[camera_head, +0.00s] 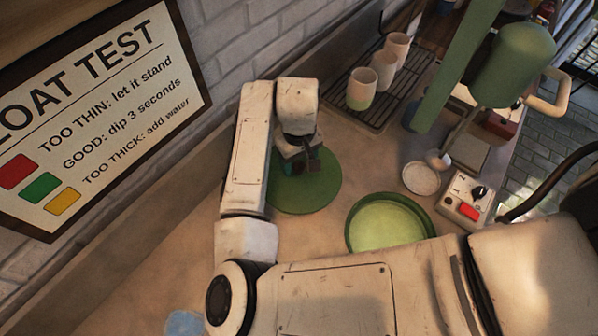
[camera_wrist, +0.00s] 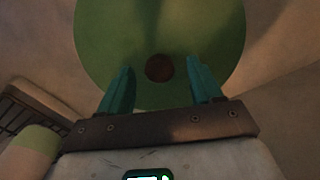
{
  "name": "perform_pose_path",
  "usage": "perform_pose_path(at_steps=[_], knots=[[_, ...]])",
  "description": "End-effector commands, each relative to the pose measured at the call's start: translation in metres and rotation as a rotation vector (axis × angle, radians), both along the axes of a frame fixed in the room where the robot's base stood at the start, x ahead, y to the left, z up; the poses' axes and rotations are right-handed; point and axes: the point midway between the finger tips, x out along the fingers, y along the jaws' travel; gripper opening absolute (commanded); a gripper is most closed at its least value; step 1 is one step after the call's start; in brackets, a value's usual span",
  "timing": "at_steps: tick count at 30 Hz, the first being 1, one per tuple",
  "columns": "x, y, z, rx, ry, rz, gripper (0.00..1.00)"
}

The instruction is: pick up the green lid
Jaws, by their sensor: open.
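The green lid (camera_head: 318,190) is a flat round disc on the counter, partly covered by my arm and gripper in the head view. In the wrist view the lid (camera_wrist: 160,30) fills the upper middle, with a round dark brown knob (camera_wrist: 159,68) at its centre. My gripper (camera_head: 300,168) is over the lid. In the wrist view its two teal fingers (camera_wrist: 160,84) are spread apart, one on each side of the knob, with a gap to it on both sides. I cannot tell how far the fingertips are above the lid.
A green round basin (camera_head: 388,222) stands right of the lid. Cups (camera_head: 361,89) stand on a dark rack (camera_head: 385,108) at the back. A small white bowl (camera_head: 421,179) and a control box (camera_head: 466,198) are at the right. A wall with a sign (camera_head: 95,110) bounds the left.

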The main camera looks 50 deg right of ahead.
Motion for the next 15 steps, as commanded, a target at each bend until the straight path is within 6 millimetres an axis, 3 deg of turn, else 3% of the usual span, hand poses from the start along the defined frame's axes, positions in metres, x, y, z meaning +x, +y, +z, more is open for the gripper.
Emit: perform_pose_path(at_steps=[2,15], knots=[[-0.0001,-0.0001,0.0,0.0,0.0,0.0,0.65],[-0.0002,-0.0001,0.0003,0.0,0.001,0.0,0.24]])
